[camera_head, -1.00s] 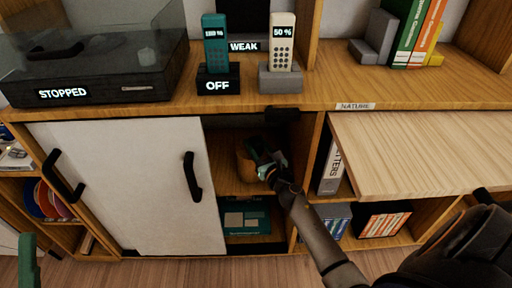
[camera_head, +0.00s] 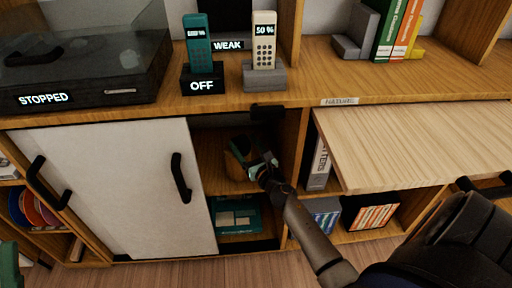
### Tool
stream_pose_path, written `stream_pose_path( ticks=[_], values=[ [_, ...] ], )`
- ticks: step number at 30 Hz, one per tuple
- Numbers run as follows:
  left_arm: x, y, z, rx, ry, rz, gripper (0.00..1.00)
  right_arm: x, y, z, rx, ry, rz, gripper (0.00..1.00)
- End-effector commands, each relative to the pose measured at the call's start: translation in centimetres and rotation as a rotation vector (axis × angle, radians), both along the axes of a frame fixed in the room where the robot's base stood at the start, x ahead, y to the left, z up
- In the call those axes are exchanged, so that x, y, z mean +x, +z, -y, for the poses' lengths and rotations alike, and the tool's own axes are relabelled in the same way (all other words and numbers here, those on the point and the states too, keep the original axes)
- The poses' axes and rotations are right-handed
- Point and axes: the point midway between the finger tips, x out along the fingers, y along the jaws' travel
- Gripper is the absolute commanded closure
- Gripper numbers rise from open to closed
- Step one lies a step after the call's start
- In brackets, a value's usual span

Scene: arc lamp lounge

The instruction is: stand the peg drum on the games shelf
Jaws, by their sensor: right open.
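A brown round container, which looks like the peg drum (camera_head: 236,164), stands in the dim open compartment right of the white sliding door. Something dark and green shows at its top. My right gripper (camera_head: 262,166) is open at the drum's right side, its teal fingertips close to the drum; I cannot tell whether they touch. The shelf board (camera_head: 212,185) under the drum shows in part; a teal box (camera_head: 236,215) lies on the level below. I see no label naming the games shelf. A green piece at the lower left edge looks like part of my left gripper (camera_head: 9,265), mostly cut off.
The white sliding door (camera_head: 120,190) with black handles covers the left of the cabinet. A pale wooden board (camera_head: 420,140) juts out at the right, near my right arm. Two handsets in docks and a glass-lidded player (camera_head: 85,70) stand on top. Binders (camera_head: 320,165) stand right of the compartment.

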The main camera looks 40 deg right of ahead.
Motion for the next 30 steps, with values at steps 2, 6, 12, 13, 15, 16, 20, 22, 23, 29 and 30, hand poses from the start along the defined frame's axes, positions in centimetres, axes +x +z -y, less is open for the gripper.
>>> stream_pose_path(
  ticks=[2, 6, 12, 13, 15, 16, 20, 22, 23, 29, 30],
  values=[
    [0.0, 0.2, 0.0, -0.002, 0.0, 0.0, 0.5, -1.4, 0.0, -0.2, 0.0, 0.0, -0.002, 0.27],
    [0.0, 0.2, 0.0, -0.002, -0.001, 0.001, 0.5, -4.2, -0.1, -0.7, 0.001, 0.001, -0.002, 0.27],
    [0.0, -0.2, 0.0, 0.001, 0.001, 0.003, 0.5, -7.9, -0.1, -1.2, 0.0, -0.001, -0.002, 0.27],
    [0.0, -0.2, 0.0, 0.001, 0.001, 0.003, 0.5, -8.3, -0.1, -1.3, 0.0, -0.001, -0.002, 0.27],
    [0.0, -0.4, 0.0, 0.004, 0.002, 0.003, 0.5, -9.2, -0.2, -1.5, 0.001, 0.0, -0.001, 0.27],
    [0.0, -0.5, 0.0, 0.005, 0.003, 0.003, 0.5, -9.5, -0.1, -1.5, 0.001, 0.0, -0.001, 0.27],
    [0.0, -0.6, 0.0, 0.007, 0.004, 0.002, 0.5, -10.4, 0.0, -1.6, 0.003, 0.0, 0.001, 0.27],
    [0.0, -0.6, 0.0, 0.007, 0.004, 0.002, 0.5, -10.5, 0.5, -2.0, 0.034, 0.013, 0.017, 0.27],
    [0.0, -0.6, 0.0, 0.008, 0.003, 0.002, 0.5, -10.5, 1.0, -2.4, 0.063, 0.026, 0.03, 0.27],
    [0.0, -0.6, 0.1, 0.009, 0.004, 0.001, 0.5, -10.7, 7.5, -8.2, 0.588, 0.258, 0.197, 0.27],
    [0.0, -0.6, 0.1, 0.009, 0.004, 0.001, 0.5, -11.1, 9.3, -10.0, 0.747, 0.335, 0.225, 0.27]
  ],
)
